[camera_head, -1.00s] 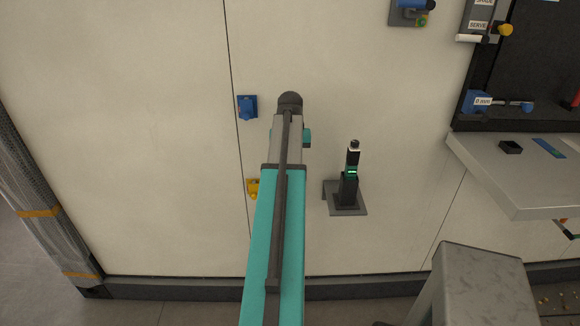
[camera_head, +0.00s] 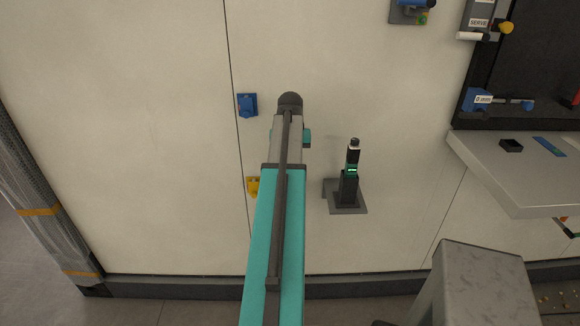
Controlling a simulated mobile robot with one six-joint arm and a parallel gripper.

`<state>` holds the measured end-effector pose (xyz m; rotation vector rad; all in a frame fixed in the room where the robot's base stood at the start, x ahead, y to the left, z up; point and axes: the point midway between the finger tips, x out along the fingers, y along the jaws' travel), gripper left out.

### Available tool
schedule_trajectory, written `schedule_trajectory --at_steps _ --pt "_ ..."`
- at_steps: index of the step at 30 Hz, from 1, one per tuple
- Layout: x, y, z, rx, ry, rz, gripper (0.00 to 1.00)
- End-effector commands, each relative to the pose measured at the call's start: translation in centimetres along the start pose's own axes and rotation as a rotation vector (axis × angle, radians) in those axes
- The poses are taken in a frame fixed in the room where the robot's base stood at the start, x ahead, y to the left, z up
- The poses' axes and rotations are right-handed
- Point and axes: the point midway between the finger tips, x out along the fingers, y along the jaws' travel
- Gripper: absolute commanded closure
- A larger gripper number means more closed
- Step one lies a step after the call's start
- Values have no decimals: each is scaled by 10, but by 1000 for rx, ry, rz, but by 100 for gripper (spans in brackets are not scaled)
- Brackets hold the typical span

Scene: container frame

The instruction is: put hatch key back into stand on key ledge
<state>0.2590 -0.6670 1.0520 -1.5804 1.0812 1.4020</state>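A small grey ledge (camera_head: 356,209) sticks out from the pale wall, right of my arm. A black stand (camera_head: 348,188) is on it. A slim black upright piece with a lit green band and pale top (camera_head: 353,153) rises from the stand; it may be the hatch key, but I cannot tell for sure. My teal and grey arm reaches up the middle of the view, left of the ledge and apart from it in the picture. My gripper is hidden beyond the arm's dark rounded end, so I cannot see whether it holds anything.
A blue fitting (camera_head: 247,105) and a yellow fitting (camera_head: 253,187) are on the wall by a panel seam. A grey shelf (camera_head: 500,178) with a small black box (camera_head: 511,145) juts out at right. A mesh-wrapped column (camera_head: 40,190) stands at left.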

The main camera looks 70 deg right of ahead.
Motion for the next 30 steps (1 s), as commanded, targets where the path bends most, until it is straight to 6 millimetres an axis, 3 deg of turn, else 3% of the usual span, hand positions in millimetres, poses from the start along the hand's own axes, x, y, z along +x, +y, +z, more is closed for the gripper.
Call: schedule_trajectory --at_steps 30 --pt "8 0 1 0 0 0 100"
